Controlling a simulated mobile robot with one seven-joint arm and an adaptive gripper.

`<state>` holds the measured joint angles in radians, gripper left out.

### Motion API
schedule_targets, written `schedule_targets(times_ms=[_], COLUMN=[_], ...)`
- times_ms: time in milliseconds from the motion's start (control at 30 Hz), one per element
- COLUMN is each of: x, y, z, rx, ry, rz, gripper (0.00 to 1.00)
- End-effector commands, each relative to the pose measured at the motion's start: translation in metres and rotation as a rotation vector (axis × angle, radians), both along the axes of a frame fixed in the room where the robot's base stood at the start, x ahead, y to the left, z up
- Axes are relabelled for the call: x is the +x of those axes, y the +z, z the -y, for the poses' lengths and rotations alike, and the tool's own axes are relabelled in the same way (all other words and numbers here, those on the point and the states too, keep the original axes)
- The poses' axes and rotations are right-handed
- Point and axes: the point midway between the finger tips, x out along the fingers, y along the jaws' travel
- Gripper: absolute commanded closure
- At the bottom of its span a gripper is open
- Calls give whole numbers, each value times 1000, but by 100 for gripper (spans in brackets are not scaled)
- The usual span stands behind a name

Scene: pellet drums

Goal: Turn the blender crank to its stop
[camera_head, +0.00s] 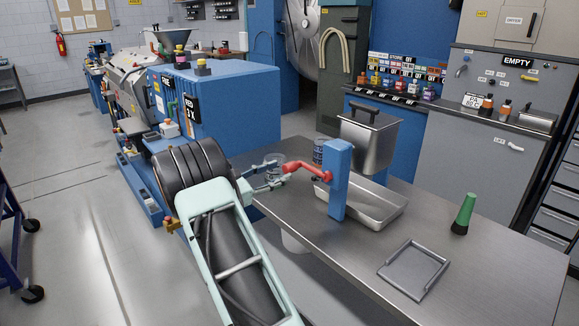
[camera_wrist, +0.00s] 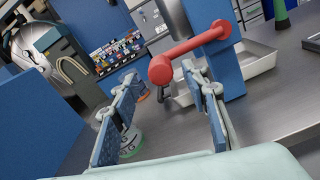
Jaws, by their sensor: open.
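The blender crank is a red arm (camera_head: 312,168) on a blue upright post (camera_head: 338,185) at the table's left part. It reaches left from the post, and its rounded red end lies close to my gripper (camera_head: 280,170). In the wrist view the crank (camera_wrist: 200,43) runs from the blue post (camera_wrist: 213,15) down-left to its knob end (camera_wrist: 160,70). My gripper (camera_wrist: 163,100) is open, its two blue-padded fingers apart. The knob end shows between and just beyond the fingertips; I cannot tell whether either finger touches it. No grip on it shows.
A steel hopper (camera_head: 369,145) and a shallow steel tray (camera_head: 392,213) stand behind and right of the post. A grey frame (camera_head: 414,268) and green cone (camera_head: 463,213) are on the table (camera_head: 480,270). In the wrist view, a green-rimmed round object (camera_wrist: 130,148) sits below the fingers.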

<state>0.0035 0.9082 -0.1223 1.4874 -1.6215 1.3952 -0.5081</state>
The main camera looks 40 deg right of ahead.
Motion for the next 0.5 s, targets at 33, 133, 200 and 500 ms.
schedule_targets(times_ms=[33,133,200,500], x=[0,1,3,5], y=[2,1,1,0], z=[11,28,38,53], rx=[0,1,1,2], ry=[-3,-2,-2,2], rz=[0,1,2,1], gripper=[59,59,59,59])
